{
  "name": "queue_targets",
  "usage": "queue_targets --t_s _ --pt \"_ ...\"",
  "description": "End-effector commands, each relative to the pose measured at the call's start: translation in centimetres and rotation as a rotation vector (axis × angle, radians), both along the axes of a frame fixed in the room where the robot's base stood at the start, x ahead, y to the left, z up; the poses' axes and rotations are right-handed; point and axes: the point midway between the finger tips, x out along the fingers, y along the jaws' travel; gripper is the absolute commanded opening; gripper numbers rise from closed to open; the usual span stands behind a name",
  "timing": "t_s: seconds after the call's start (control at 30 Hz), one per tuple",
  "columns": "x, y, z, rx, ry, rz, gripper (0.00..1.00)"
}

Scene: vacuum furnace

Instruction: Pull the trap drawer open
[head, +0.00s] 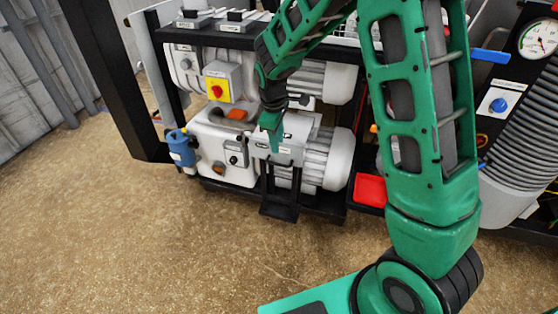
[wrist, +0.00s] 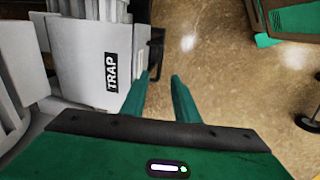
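The trap drawer is a pale grey box with a black TRAP label (wrist: 90,65) in the wrist view. A black handle (wrist: 156,48) stands off its right-hand face. In the head view the drawer's grey front (head: 287,152) is on the lower pump unit, partly hidden by my gripper (head: 271,150). My gripper (wrist: 161,78) is open, with a clear gap between its two green fingers. The handle shows just beyond the fingertips, nearer the left finger. I cannot tell whether they touch. The drawer looks shut.
A black bracket-like part (head: 280,205) hangs below the drawer area. A black post (head: 115,80) stands at the rack's left. The brown floor (head: 150,245) in front is clear.

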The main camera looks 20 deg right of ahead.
Motion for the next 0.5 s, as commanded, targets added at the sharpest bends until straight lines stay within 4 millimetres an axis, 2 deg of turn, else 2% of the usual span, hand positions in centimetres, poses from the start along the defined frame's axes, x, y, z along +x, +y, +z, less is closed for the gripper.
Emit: queue_targets --t_s 0.17,0.5 --pt "0.3 -0.1 -1.8 -0.001 0.003 0.006 0.28" --pt "1.1 -0.8 -7.6 -0.002 0.004 0.003 0.28"
